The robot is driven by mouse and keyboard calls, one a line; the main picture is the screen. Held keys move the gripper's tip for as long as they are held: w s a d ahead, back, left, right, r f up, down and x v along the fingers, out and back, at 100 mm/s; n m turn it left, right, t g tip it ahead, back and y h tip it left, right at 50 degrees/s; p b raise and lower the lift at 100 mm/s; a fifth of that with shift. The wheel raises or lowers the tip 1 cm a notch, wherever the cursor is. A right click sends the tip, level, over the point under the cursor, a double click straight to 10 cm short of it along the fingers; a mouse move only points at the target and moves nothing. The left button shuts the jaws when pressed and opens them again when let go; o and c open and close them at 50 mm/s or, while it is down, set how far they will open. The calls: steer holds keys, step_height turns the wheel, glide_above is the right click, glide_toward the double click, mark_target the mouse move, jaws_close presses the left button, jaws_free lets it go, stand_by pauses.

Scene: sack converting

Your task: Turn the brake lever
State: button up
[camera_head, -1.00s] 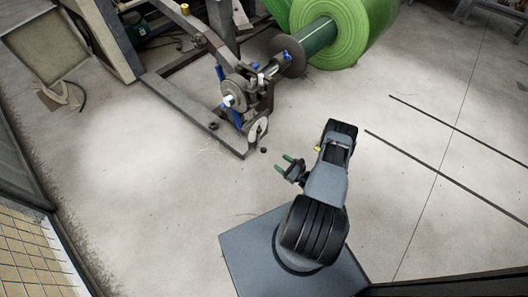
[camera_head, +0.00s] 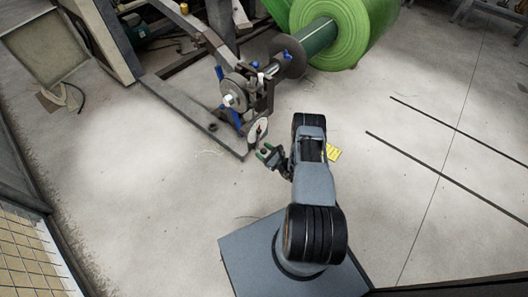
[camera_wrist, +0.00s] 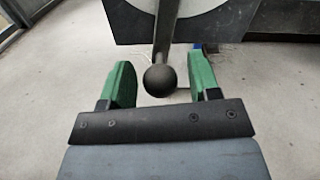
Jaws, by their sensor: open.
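The brake lever (camera_wrist: 163,35) is a thin grey rod ending in a dark ball knob (camera_wrist: 160,80). In the wrist view it hangs down from in front of a round pale disc (camera_wrist: 185,10). My gripper (camera_wrist: 160,62) is open, with a green finger on each side of the knob and a visible gap on both sides. In the head view my gripper (camera_head: 267,151) is at the lower end of the machine stand, just below the pale disc (camera_head: 258,131). The knob is small there and close to the green fingertips.
The stand's grey floor beam (camera_head: 190,108) runs to the upper left. A hub with blue handles (camera_head: 234,92) and a large green film roll (camera_head: 345,30) are behind the lever. A yellow label (camera_head: 333,153) shows beside my arm.

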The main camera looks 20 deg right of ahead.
jaws_close()
stand_by(0.4)
